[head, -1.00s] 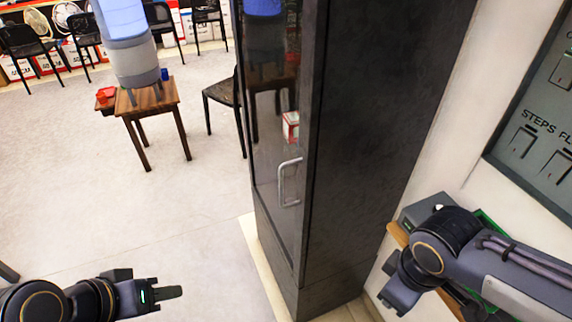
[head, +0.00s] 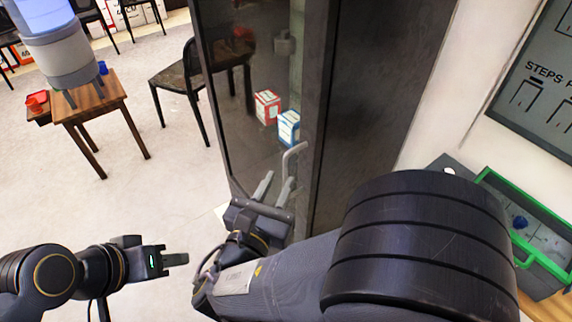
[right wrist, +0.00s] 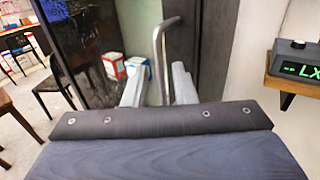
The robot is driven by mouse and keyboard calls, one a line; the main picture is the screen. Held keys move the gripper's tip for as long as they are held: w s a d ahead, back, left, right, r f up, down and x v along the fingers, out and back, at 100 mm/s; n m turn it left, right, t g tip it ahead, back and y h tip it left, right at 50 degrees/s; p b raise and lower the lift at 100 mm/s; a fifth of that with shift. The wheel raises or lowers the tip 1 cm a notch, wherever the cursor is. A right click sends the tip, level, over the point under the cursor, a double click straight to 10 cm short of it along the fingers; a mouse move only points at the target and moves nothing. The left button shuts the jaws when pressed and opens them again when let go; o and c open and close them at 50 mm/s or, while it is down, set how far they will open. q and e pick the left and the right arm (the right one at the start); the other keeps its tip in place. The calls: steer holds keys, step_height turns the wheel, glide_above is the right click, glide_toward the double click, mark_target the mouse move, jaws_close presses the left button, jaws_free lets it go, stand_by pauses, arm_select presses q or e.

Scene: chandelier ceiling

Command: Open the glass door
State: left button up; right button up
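The glass door (head: 243,100) is the glazed front of a tall dark cabinet (head: 370,90). Its metal bar handle (head: 290,158) is on the door's right side, and it also shows in the right wrist view (right wrist: 158,50). My right gripper (head: 277,182) is open just below and in front of the handle. In the right wrist view its two fingers (right wrist: 158,78) stand on either side of the bar, with visible gaps. My left gripper (head: 177,259) is low at the left, away from the cabinet, and its finger gap cannot be made out.
Red-white (head: 267,107) and blue-white (head: 289,127) boxes show through the glass. A green-edged case (head: 530,225) and a small digital display (right wrist: 297,62) are at the right.

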mark_target(285, 170)
steer(key=x, duration=0.5)
steer(key=shift+c, duration=0.3)
jaws_close()
